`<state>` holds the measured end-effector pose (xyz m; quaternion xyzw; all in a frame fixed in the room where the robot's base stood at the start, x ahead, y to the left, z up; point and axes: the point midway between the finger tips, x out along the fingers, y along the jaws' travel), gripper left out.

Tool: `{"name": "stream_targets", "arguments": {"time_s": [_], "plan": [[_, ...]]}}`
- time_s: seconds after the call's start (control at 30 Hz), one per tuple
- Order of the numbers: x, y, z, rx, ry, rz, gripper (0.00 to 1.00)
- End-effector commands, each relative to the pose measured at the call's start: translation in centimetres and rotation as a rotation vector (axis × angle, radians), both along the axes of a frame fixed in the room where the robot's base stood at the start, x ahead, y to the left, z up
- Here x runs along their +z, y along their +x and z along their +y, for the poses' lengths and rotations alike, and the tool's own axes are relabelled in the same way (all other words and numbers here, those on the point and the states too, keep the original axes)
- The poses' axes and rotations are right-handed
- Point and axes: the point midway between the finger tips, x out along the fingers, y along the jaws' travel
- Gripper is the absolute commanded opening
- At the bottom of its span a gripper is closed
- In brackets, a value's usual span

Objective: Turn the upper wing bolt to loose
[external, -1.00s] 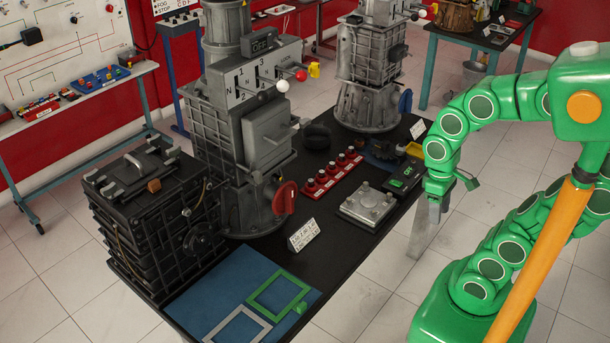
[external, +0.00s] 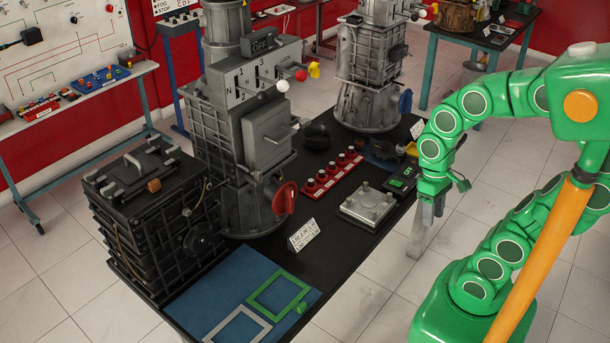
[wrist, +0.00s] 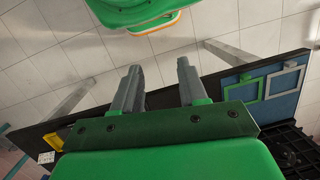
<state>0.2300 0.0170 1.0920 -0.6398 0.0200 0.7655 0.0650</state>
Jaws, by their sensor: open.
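The nearest grey engine trainer (external: 235,125) stands on the black bench. A raised box-shaped cover (external: 265,140) is on its side, with small metal pieces sticking out near it. I cannot tell for sure which of these is the upper wing bolt, or how it is turned. My gripper (external: 430,212) points down beside the bench's right edge, well apart from the trainer. In the wrist view my gripper (wrist: 159,72) has its two grey fingers spread, with nothing between them. No wing bolt shows in the wrist view.
A ribbed black box (external: 150,215) stands at left. A blue mat (external: 205,292) lies in front.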

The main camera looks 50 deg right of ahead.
Motion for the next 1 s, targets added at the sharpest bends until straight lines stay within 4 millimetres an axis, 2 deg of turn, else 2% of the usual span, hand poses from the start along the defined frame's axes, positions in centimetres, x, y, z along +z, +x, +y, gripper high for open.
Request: {"name": "stream_targets", "arguments": {"time_s": [0.3,0.57,0.77,1.0], "plan": [[0.1,5.3,5.9,-0.548,0.223,0.152,0.43],[1.4,11.2,9.0,-1.028,0.395,0.371,0.43],[3.0,16.7,9.4,-1.388,0.516,0.597,0.43],[4.8,23.9,7.3,-1.788,0.647,0.951,0.43]]}}
